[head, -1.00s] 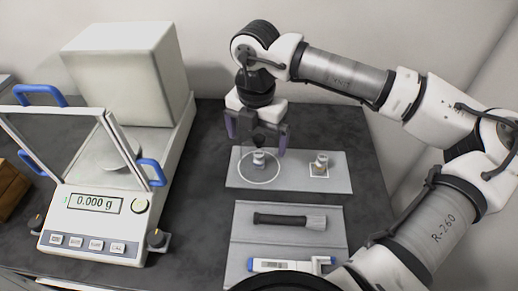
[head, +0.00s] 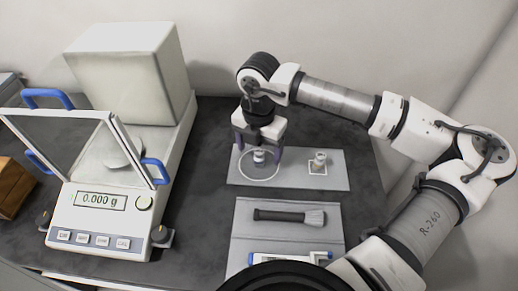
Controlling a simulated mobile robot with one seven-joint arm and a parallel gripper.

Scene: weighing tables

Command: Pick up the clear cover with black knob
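The clear cover is hard to make out. A pale ring (head: 259,177), which may be its rim, surrounds a small metal weight (head: 259,157) on the left of the upper grey mat (head: 334,179). Its black knob is hidden or lost against my dark gripper. My gripper (head: 258,152) points down over the ring, with its two purple fingers apart on either side of the weight. It looks open. I cannot tell whether the fingers touch the cover.
A second weight (head: 319,160) stands on a white square to the right. A brush (head: 290,216) and a blue-white pipette-like tool (head: 290,258) lie on the lower mat (head: 245,240). A balance (head: 100,215) reading 0.000 g stands left.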

